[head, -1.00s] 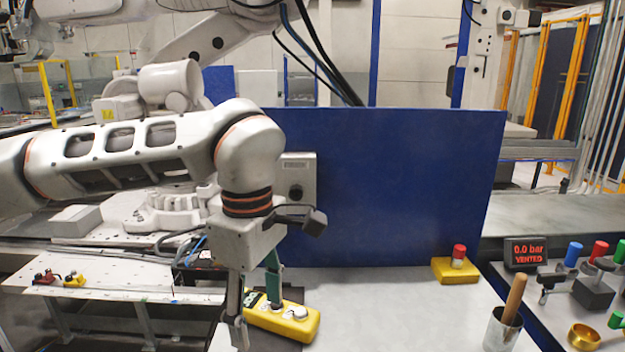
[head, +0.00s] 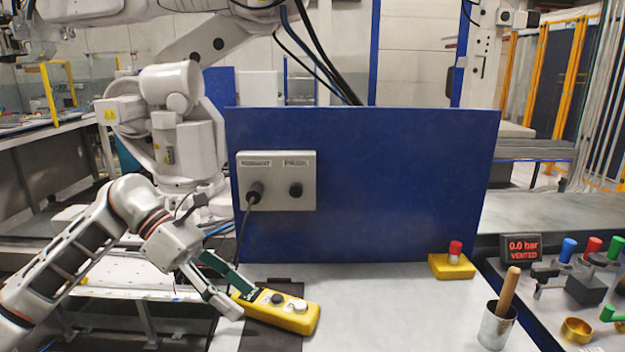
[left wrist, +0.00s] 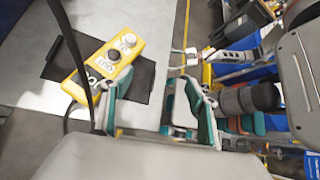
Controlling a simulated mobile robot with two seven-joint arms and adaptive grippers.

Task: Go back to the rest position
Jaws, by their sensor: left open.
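My left gripper (head: 222,283) is open, low at the left edge of the table, with its fingers just left of the yellow pendant. In the left wrist view, its two green-padded fingers (left wrist: 160,108) are spread with nothing between them. The yellow pendant (head: 290,315) lies on a dark mat (head: 262,335) on the table, and its black and white buttons face up. The pendant also shows in the left wrist view (left wrist: 128,45). From the head view alone I cannot tell whether a finger touches the pendant.
A blue panel (head: 400,180) with a grey socket box (head: 300,200) stands behind the table; a cable hangs from the box. A yellow box with a red button (head: 452,266), a metal cup (head: 497,328) and a valve panel are at right. The middle tabletop is clear.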

